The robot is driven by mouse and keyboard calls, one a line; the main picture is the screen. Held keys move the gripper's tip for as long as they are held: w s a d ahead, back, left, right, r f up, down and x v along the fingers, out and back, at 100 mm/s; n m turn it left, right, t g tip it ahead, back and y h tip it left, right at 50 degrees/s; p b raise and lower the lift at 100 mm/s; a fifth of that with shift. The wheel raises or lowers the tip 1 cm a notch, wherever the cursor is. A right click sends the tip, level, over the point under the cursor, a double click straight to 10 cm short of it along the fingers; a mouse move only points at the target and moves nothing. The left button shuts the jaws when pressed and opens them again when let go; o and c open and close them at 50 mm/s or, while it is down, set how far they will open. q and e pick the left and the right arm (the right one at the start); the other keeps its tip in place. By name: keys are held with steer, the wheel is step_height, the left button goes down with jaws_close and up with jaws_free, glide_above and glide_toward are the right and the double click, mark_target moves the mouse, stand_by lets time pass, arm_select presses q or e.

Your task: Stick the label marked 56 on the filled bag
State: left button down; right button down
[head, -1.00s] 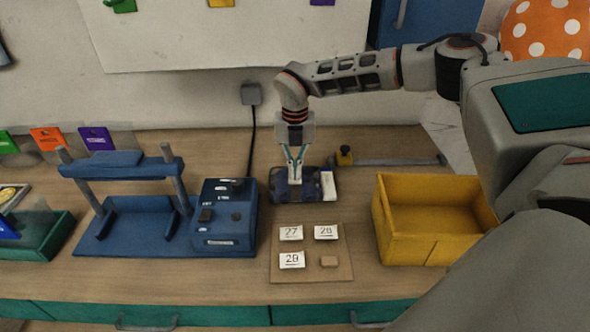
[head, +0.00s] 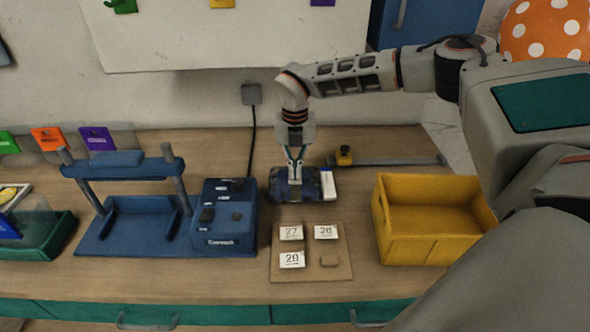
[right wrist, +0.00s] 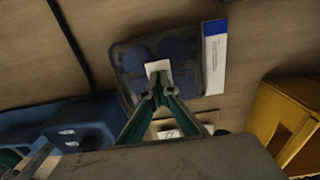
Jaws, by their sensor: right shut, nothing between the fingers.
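The filled bag (head: 282,187), dark and bluish, lies on the table between the blue machine and the yellow crate. It also shows in the right wrist view (right wrist: 133,62). My right gripper (head: 295,180) points down over the bag with its fingers shut and nothing held. In the right wrist view its fingertips (right wrist: 160,84) meet at the near edge of a small white label (right wrist: 157,68) on the bag. I cannot read a number on it, nor tell whether the fingertips touch it. My left gripper is out of view.
A brown board (head: 310,273) holds three labels, one reading 27 (head: 291,232), and a bare block (head: 330,261). The blue machine (head: 225,215) stands left, the yellow crate (head: 420,250) right.

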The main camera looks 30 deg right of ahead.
steer(key=shift+s+f, duration=0.15)
steer(key=shift+r+p, duration=1.25)
steer(key=shift+r, duration=2.35)
